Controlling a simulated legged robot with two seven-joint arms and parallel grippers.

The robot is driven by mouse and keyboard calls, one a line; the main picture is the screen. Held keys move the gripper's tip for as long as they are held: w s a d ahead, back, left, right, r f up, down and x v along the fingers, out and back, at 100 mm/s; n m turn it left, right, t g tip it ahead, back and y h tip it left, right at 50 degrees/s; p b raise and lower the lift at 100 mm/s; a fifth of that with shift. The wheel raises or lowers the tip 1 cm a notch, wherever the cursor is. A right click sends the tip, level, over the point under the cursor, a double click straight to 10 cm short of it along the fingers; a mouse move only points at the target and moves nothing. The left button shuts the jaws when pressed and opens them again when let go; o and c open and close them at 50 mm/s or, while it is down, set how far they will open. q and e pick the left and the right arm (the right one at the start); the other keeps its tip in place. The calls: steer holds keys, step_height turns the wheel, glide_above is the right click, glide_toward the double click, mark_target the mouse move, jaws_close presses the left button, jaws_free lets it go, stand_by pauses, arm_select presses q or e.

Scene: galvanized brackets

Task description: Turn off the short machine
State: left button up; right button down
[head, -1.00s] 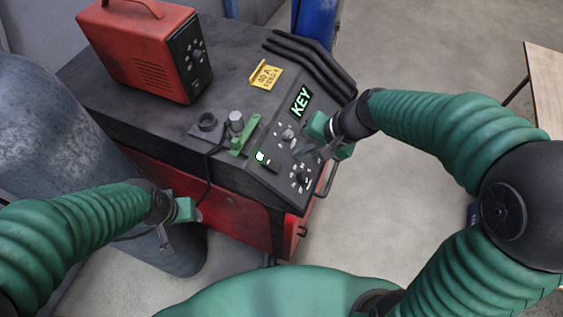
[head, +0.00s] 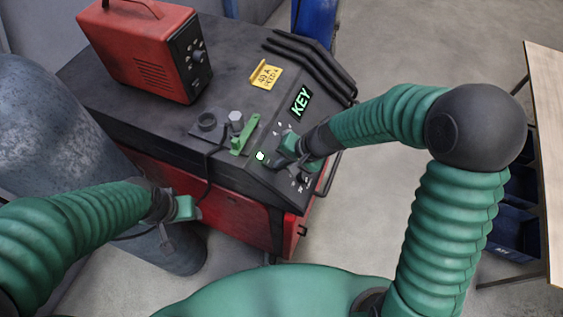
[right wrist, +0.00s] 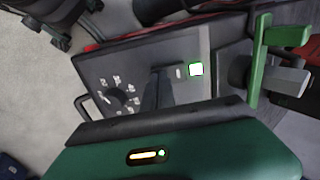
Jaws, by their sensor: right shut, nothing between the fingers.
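The machine has a dark top (head: 130,117), a red side (head: 225,207) and a sloping black control panel. The panel carries a lit "KEY" display (head: 301,102), a green-lit rocker or button (head: 260,155) and a dial; the lit button (right wrist: 196,69) and dial (right wrist: 118,97) show in the right wrist view. My right gripper (head: 281,163) is shut and empty, low over the panel between them. Its dark fingers (right wrist: 160,80) point towards the lit button with a small gap; contact cannot be told. My left gripper (head: 168,236) hangs beside the gas cylinder, its jaw state unclear.
A red box unit (head: 142,52) stands on the machine's top. A green lever (head: 245,134) sits beside the panel. A yellow label plate (head: 265,74) and black bars (head: 312,65) lie behind. A grey cylinder (head: 55,130) stands left; a wooden table (head: 548,120) is at right.

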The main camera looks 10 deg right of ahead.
steer(key=shift+f+b, duration=0.5)
steer(key=shift+s+d+r+p, duration=0.1)
steer(key=shift+s+r+p, duration=0.05)
steer(key=shift+r+p, duration=0.15)
steer(key=shift+w+a+r+p, duration=0.2)
steer(key=shift+w+r+p, duration=0.05)
steer(key=shift+r+p, duration=0.45)
steer(key=shift+s+r, duration=0.1)
